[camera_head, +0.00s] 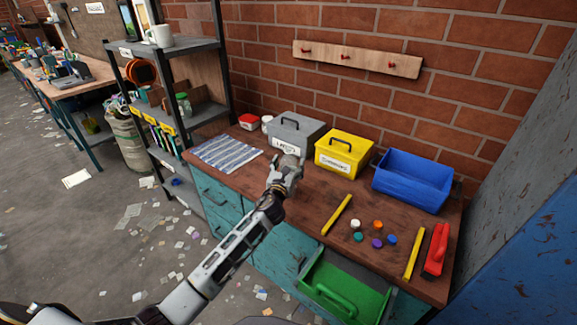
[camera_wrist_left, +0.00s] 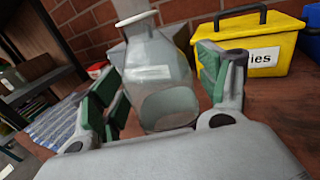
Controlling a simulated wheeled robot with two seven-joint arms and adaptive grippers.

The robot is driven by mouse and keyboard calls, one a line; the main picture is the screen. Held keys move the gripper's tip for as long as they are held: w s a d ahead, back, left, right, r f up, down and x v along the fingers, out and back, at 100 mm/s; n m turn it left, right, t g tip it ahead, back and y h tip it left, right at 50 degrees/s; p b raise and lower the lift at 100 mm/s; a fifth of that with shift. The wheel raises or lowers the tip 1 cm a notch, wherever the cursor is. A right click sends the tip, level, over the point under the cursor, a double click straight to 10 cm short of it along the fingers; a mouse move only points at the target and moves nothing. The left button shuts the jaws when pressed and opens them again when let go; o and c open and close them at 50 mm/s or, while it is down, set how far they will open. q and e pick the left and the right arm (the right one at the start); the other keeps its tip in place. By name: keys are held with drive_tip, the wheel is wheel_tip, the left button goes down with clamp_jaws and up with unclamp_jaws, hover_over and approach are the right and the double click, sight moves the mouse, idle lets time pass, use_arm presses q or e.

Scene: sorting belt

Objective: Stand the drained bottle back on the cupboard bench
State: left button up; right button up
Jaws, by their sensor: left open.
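A translucent grey bottle (camera_wrist_left: 158,85) with a pale rim stands upright or nearly so between the spread fingers of my left gripper (camera_wrist_left: 165,90). Gaps show on both sides, wider near the right finger. Its base seems to be on the brown bench top (camera_head: 310,195), though contact is not clear. In the head view my left gripper (camera_head: 288,168) is over the bench in front of the grey lidded box (camera_head: 297,135), and it hides most or all of the bottle. My right gripper is out of view.
A yellow box (camera_head: 344,153) and blue bin (camera_head: 412,180) stand along the wall. A striped cloth (camera_head: 227,153) lies left of the gripper. Yellow bars, several coloured caps and a red tool (camera_head: 436,250) lie on the right. A green tray (camera_head: 345,290) sits below the front edge.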

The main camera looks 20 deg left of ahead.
use_arm(q)
drive_tip(key=shift+r, duration=0.1)
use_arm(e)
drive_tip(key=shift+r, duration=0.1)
use_arm(q)
drive_tip(key=s, duration=1.2)
drive_tip(key=shift+d+p, duration=0.3)
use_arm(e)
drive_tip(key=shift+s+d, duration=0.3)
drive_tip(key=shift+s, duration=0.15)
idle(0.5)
